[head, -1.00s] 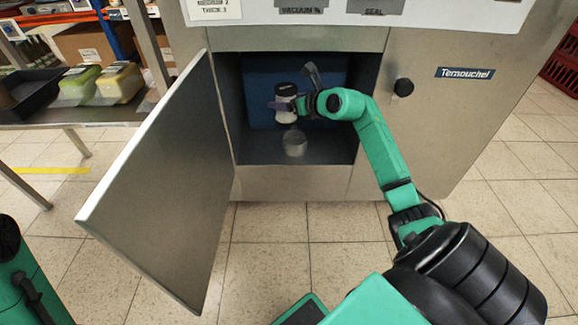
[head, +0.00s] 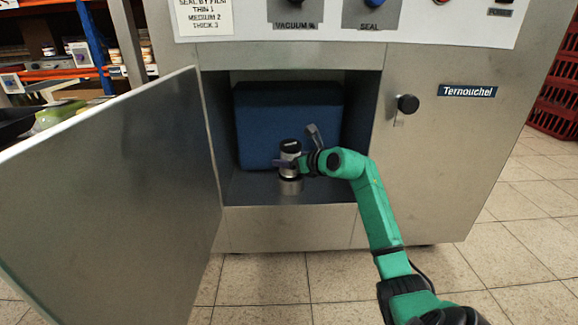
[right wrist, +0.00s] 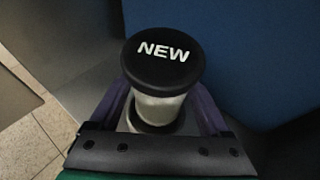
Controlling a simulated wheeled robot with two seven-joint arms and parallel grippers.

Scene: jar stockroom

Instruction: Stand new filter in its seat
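The new filter is a pale cylinder (head: 290,157) with a black cap; the right wrist view shows the cap (right wrist: 163,62) reading "NEW". My right gripper (head: 287,164) is shut on the filter's body, with purple fingers on both sides in the right wrist view (right wrist: 160,112). The filter stands upright directly over the seat, a short round metal cup (head: 290,187) on the compartment floor. The fingers and cap hide where filter and seat meet, so I cannot tell how deep it sits. My left gripper is not in view.
The seat is inside an open steel machine compartment (head: 288,212) with a blue block (head: 288,120) behind it. The compartment door (head: 115,200) swings wide open at the left. A black knob (head: 408,104) sticks out to the right. Compartment floor on both sides is clear.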

